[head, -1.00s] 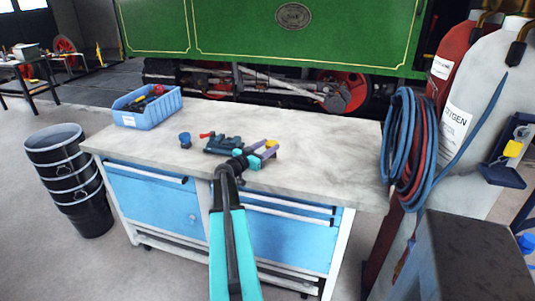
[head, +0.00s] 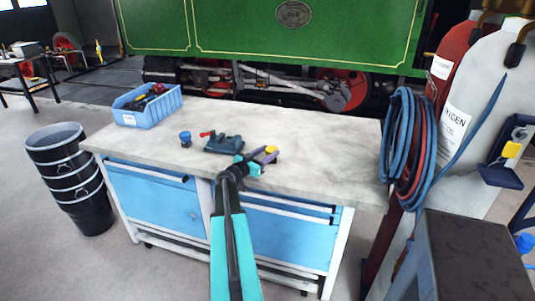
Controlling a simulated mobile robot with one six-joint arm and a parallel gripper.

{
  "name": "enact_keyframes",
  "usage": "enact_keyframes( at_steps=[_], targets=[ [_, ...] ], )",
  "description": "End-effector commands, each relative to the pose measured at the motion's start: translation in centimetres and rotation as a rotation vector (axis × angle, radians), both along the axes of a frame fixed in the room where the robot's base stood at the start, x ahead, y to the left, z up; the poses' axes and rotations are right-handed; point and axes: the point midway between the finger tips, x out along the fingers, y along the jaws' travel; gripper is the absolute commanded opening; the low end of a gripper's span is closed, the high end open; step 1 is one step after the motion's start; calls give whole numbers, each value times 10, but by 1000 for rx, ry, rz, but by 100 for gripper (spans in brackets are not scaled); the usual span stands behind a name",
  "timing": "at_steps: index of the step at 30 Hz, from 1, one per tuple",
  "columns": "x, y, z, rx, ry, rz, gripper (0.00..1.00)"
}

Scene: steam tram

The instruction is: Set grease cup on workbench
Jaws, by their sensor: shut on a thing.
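My gripper (head: 268,154), with purple fingers, is over the right-middle part of the workbench (head: 310,140). It is shut on a small yellow piece, which I take to be the grease cup (head: 271,149). Most of the cup is hidden by the fingers. I cannot tell whether the cup touches the bench top or hangs just above it. The bench has a pale grey top and blue drawers.
A dark vise with a red handle (head: 222,144) and a small blue cup-shaped item (head: 185,139) stand left of my gripper. A blue bin of tools (head: 146,108) is at the back left corner. The bench top's right side is clear. Gas cylinders with hoses (head: 408,150) stand at its right end.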

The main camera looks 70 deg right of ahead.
Motion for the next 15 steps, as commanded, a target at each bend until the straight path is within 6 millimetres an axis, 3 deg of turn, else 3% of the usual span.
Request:
enact_keyframes(
  at_steps=[1,2,5,15],
  targets=[
    [0,0,0,-2,1,0,6],
    [0,0,-1,0,0,0,46],
    [0,0,0,0,0,0,63],
    [0,0,0,0,0,0,63]
  ],
)
